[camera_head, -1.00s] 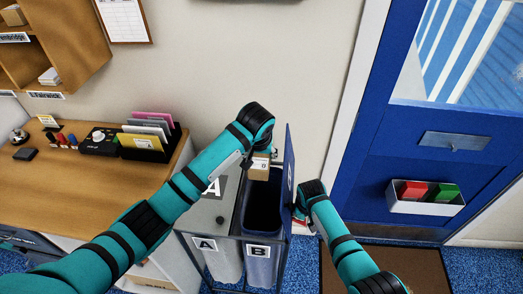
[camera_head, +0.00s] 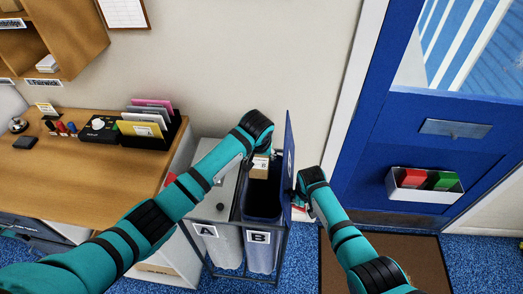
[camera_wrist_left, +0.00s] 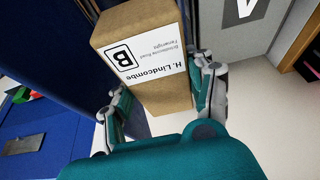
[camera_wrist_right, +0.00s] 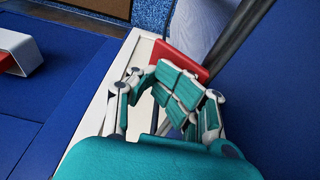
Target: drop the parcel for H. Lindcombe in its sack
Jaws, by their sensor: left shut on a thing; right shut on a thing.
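The brown parcel (camera_head: 260,167) is in my left gripper (camera_head: 257,156), which is shut on it over the opening of sack B. In the left wrist view the parcel (camera_wrist_left: 118,38) has a white label reading "H. Lindcombe" and "B". Sack B (camera_head: 259,258) hangs in the right half of a dark frame, its dark inside showing. Its blue lid (camera_head: 289,150) stands upright on the right side. My right gripper (camera_head: 299,192) is shut at the lid's right side. In the right wrist view its closed fingers (camera_wrist_right: 176,88) meet a red piece (camera_wrist_right: 182,60).
Sack A (camera_head: 222,247) stands left of B under a closed grey lid (camera_head: 214,203). The wooden desk (camera_head: 80,185) with a folder rack (camera_head: 155,128) is at the left. A blue door (camera_head: 425,165) with a tray of red and green blocks (camera_head: 424,190) is at the right, behind a brown mat (camera_head: 400,252).

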